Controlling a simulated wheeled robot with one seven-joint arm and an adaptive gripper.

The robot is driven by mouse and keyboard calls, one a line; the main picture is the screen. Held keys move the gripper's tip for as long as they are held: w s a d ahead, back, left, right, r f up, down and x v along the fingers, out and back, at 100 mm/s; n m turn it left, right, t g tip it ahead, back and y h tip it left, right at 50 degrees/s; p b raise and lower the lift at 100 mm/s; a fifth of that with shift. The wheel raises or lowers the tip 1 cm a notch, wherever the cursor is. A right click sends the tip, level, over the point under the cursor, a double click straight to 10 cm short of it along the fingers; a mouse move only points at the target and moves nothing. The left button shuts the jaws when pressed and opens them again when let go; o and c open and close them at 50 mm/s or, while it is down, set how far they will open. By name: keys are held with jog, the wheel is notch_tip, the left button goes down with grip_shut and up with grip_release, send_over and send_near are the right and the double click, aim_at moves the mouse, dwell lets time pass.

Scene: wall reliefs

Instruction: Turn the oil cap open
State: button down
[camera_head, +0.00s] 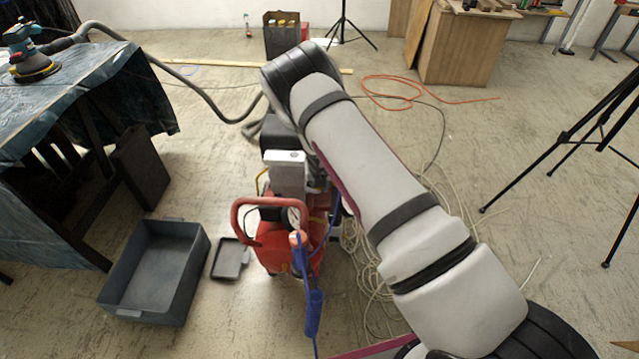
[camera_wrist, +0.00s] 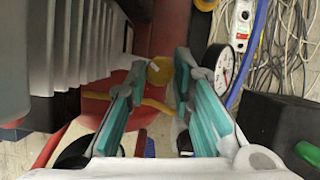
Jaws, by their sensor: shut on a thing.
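The yellow oil cap (camera_wrist: 160,72) shows in the wrist view between the tips of my gripper (camera_wrist: 161,76). The teal-padded fingers stand on either side of the cap and are shut on it. How far the cap is turned cannot be told. The cap belongs to a red compressor (camera_head: 268,246), which stands on the floor in the middle of the head view. In the head view my arm reaches over the compressor, and the cap and fingertips cannot be made out.
A round gauge (camera_wrist: 219,64) sits close right of my fingers, near a blue hose (camera_wrist: 249,55). A grey finned block (camera_wrist: 50,50) is close on the left. A grey bin (camera_head: 160,270) and tray (camera_head: 230,262) lie left of the compressor. Loose cables cover the floor to its right.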

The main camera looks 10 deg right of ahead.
dwell(0.5)
jog(key=c, duration=1.4)
grip_release()
jog(key=v, duration=1.2)
jog(key=shift+a, duration=0.1)
